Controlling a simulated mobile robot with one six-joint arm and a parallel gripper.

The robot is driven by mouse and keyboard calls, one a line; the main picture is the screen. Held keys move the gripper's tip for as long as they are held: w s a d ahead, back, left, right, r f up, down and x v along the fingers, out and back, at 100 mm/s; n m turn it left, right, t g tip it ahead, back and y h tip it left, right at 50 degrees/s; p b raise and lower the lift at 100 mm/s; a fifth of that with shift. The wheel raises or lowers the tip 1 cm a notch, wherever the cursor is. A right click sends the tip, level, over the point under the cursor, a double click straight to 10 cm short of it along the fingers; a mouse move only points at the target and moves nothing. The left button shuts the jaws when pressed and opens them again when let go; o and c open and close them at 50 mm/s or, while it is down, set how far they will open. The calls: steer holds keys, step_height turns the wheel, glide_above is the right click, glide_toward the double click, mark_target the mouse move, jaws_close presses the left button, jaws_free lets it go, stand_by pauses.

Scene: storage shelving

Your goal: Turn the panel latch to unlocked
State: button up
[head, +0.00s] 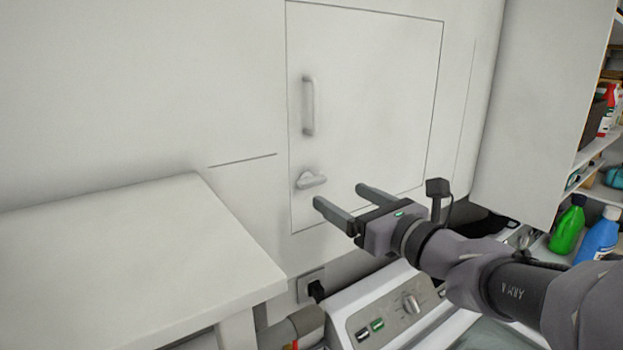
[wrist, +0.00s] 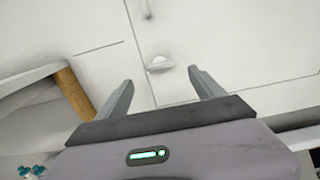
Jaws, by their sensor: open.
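The panel (head: 385,90) is a flat white square door set in the white wall. Its latch (head: 311,180) is a small white knob near the panel's lower left corner, below a vertical bar handle (head: 308,106). The knob's grip lies roughly sideways in the head view. My gripper (head: 338,202) is open and empty, in front of the panel's lower part, just right of and below the latch in the picture. In the wrist view the latch (wrist: 159,63) shows ahead, between the two fingers (wrist: 159,88) and beyond their tips. No finger appears to touch it.
A white table (head: 130,260) stands at the left. A white machine with a dial (head: 408,303) stands below the panel. A socket with a plug (head: 313,288) is on the wall. Shelves at the right hold a green bottle (head: 567,229) and a blue bottle (head: 598,238).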

mark_target(313, 184)
steer(key=x, duration=0.8)
steer(key=shift+w+a+p, duration=0.15)
steer(key=shift+a+p, duration=0.05)
steer(key=shift+p, duration=0.2)
steer(key=c, duration=1.4)
steer(key=shift+o, duration=0.2)
steer(key=shift+b, duration=0.3)
steer(key=shift+n, duration=0.3)
steer(key=n+b, duration=0.1)
steer(key=b, duration=0.1)
steer(key=n+b, duration=0.1)
steer(key=b, duration=0.2)
steer(key=shift+f+n, duration=0.3)
steer(key=n+b, duration=0.6)
steer(key=b, duration=0.2)
steer(key=shift+a+n+b, duration=0.15)
steer(key=shift+n+b, duration=0.15)
steer(key=shift+b, duration=0.1)
steer(key=n+b, duration=0.4)
steer(key=b, duration=0.1)
steer(key=shift+f, duration=0.1)
steer(key=n+b, duration=0.4)
